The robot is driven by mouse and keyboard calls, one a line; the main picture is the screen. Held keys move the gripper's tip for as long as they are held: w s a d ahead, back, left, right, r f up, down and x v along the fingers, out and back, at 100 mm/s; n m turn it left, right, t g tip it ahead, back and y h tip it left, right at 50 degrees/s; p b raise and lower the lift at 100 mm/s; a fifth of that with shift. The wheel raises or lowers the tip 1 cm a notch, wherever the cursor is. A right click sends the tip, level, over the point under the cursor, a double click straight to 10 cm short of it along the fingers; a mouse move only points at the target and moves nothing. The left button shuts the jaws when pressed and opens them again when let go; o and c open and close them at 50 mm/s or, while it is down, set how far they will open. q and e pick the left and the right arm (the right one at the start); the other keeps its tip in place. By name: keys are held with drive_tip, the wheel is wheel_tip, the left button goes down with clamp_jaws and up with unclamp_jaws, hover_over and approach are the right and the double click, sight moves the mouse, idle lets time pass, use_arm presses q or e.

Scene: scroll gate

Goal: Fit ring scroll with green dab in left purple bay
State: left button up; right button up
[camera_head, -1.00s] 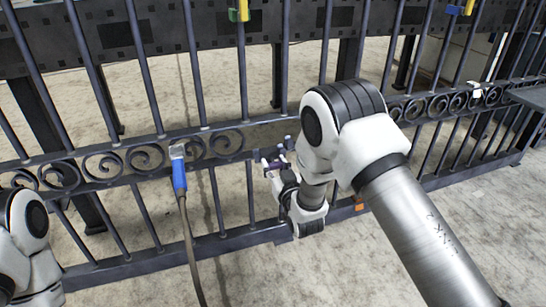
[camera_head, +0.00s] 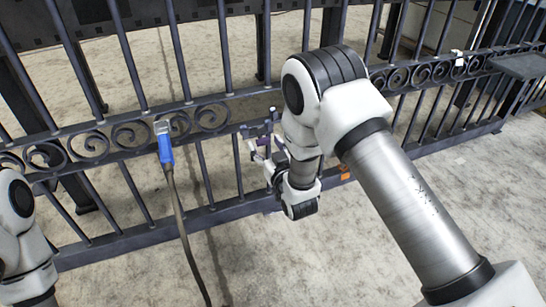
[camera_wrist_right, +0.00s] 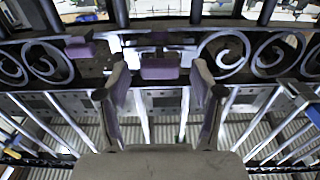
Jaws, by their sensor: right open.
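My right gripper (camera_head: 262,142) is at the gap in the gate's scroll band, partly hidden by its own wrist in the head view. In the right wrist view its fingers (camera_wrist_right: 160,75) are spread apart with nothing held between them. A purple block (camera_wrist_right: 160,67) shows between and beyond the fingertips; I cannot tell whether they touch it. Another purple block (camera_wrist_right: 80,48) is to the left. Dark scrolls flank the gap, one at left (camera_wrist_right: 48,62) and one at right (camera_wrist_right: 224,53). I cannot make out a green dab on any scroll. My left gripper is out of view.
The dark gate (camera_head: 120,240) has upright bars and rails across the view. A blue-bodied tool (camera_head: 165,148) with a hose stands before the scroll band, left of my right gripper. A dark ledge (camera_head: 520,66) is at far right. The floor in front is bare.

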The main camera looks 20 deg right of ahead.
drive_tip(key=s, duration=0.9)
drive_tip(key=shift+s+d, duration=0.15)
drive_tip(key=shift+s, duration=0.25)
